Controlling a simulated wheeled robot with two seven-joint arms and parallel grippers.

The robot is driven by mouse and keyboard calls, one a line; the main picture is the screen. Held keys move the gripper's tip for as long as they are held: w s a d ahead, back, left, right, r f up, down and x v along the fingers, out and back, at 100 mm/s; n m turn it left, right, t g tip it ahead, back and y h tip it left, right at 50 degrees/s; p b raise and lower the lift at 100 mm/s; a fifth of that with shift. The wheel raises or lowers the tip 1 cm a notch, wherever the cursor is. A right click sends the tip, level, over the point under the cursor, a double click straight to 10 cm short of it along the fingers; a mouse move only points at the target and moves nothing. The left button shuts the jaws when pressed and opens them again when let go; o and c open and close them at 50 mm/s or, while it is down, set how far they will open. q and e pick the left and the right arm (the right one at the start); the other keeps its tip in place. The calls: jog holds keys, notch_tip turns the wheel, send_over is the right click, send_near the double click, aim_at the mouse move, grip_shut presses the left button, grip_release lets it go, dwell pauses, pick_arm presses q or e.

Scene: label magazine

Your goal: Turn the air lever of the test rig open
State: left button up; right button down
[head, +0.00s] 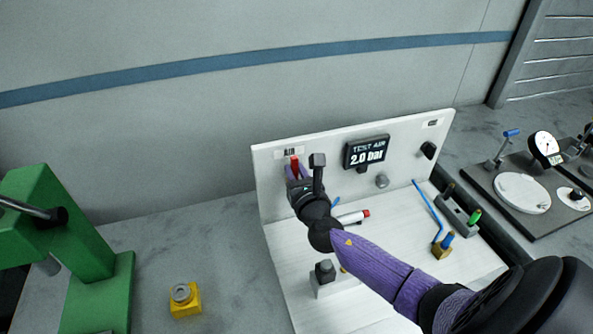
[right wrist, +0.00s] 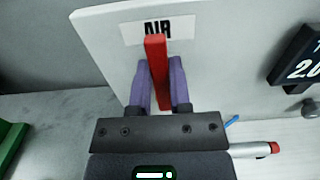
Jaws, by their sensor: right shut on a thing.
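The test rig (head: 385,133) is a white panel with a white base. Its red air lever (head: 294,166) sits under the AIR label (head: 290,153) at the panel's left and points roughly upright; it also shows in the right wrist view (right wrist: 156,60). My right gripper (head: 294,172) is shut on the lever, with a purple finger on each side of it, as the right wrist view (right wrist: 160,85) shows. The display (head: 367,152) reads TEST AIR 2.0 bar. The lever's pivot is hidden behind my gripper. My left gripper is not in view.
A green press (head: 100,285) stands at the left, with a yellow block (head: 185,300) nearby. On the rig base are a red-tipped white cylinder (head: 352,217), a blue tube (head: 427,205) and a brass fitting (head: 442,248). A gauge fixture (head: 545,146) stands at the right.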

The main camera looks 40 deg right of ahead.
jog(key=shift+f, duration=0.1)
jog(key=c, duration=0.6)
grip_release()
jog(key=shift+o, duration=0.2)
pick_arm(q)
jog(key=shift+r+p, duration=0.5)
pick_arm(e)
jog(key=v, duration=1)
